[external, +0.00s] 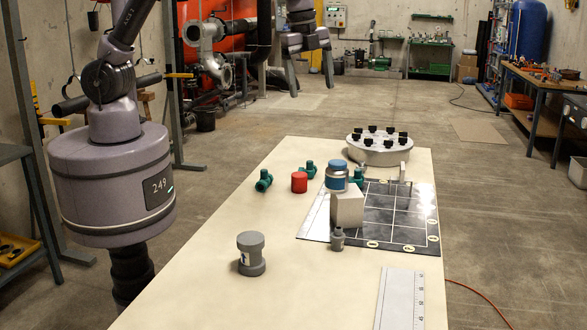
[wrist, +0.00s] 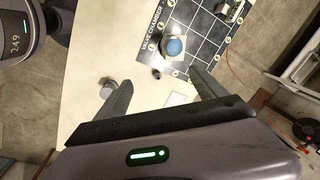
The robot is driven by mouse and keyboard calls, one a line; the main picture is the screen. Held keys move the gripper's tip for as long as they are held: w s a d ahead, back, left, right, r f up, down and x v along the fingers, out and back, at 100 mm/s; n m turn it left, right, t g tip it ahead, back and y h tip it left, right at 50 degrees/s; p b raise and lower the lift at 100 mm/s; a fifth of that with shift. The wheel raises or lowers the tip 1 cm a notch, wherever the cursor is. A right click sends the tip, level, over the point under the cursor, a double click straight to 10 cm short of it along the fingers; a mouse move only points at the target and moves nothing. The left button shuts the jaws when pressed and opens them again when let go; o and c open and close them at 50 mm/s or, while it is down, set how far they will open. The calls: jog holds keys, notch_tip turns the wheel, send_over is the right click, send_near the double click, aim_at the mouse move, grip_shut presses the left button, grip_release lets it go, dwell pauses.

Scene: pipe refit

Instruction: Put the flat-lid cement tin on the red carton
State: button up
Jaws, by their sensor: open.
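A dark grey canister with a broad flat top (external: 251,240) and a small label stands alone nearer the front; I cannot tell which of these is the flat-lid cement tin. The only red thing I make out on the table is a small red cylinder (external: 299,182); no red carton is clear.
Green fittings (external: 263,180) lie behind. A round flange with black knobs (external: 379,150) is at the far end.

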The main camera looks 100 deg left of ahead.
jog(key=s+d+r+n+t+y, duration=0.1)
jog(key=s+d+r+n+t, duration=0.2)
jog(key=s, duration=0.8)
jog(key=s+d+r+n, duration=0.1)
jog(key=s+d+r, duration=0.35)
jog(key=s, duration=0.55)
jog(key=s+f+n+t, duration=0.1)
jog(key=s+f+n, duration=0.15)
jog(key=s, duration=0.65)
notch_tip(320, 180, down, 10)
jog(key=b, duration=0.9)
jog(key=shift+w+f+m+b, duration=0.2)
jog(key=shift+f+m+b, duration=0.05)
jog(key=shift+m+b, duration=0.15)
jog(key=shift+o, duration=0.5)
jog(key=shift+w+r, duration=0.1)
